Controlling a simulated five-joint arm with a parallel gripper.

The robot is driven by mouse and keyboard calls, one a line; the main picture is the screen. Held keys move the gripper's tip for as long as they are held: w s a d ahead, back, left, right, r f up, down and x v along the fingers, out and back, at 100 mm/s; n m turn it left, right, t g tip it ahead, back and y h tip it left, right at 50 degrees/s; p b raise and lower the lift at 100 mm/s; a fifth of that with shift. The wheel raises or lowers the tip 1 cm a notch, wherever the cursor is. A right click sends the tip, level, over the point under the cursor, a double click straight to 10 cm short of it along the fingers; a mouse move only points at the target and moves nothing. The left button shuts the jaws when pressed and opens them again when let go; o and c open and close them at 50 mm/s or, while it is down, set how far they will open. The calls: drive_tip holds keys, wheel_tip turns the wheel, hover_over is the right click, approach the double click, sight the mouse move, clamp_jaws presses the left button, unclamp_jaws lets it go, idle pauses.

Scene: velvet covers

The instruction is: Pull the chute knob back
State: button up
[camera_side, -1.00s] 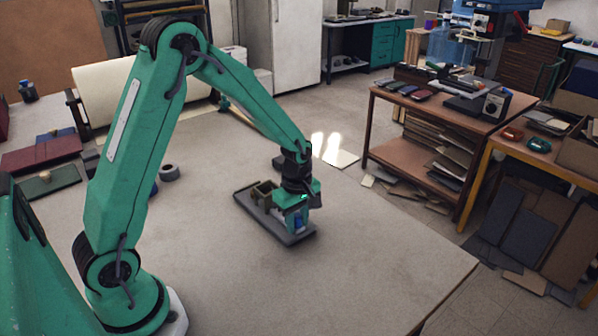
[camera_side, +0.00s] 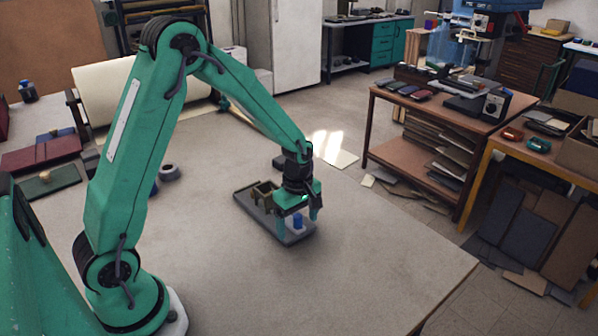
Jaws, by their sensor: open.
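A dark grey base tray (camera_side: 246,208) lies on the table, with an olive-brown open box-like piece (camera_side: 264,190) on its far left part. A small blue cylinder (camera_side: 298,221) stands near the tray's right end on a pale patch. I cannot tell for sure which part is the chute knob. My gripper (camera_side: 298,225) points down over the right end of the tray. Its fingers are open, one on each side of the blue cylinder as seen from here. Whether either finger touches it is not clear.
A grey tape roll (camera_side: 169,172) and small dark blocks (camera_side: 280,162) lie farther back on the table. The tabletop (camera_side: 380,265) right of and in front of the tray is clear. The table's edge runs along the right.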

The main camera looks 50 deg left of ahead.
drive_tip(key=shift+r, duration=3.5)
drive_tip(key=shift+s+r+m, duration=0.2)
drive_tip(key=shift+r+m, duration=0.1)
drive_tip(key=shift+r, duration=0.2)
drive_tip(key=s+d+r+m+t, duration=0.3)
drive_tip(key=s+r+m+t, duration=0.2)
drive_tip(key=s+r+m, duration=0.9)
drive_tip(key=shift+s+r+m+t, duration=0.2)
drive_tip(key=shift+s+m+t, duration=0.1)
drive_tip(key=shift+s+m, duration=1.65)
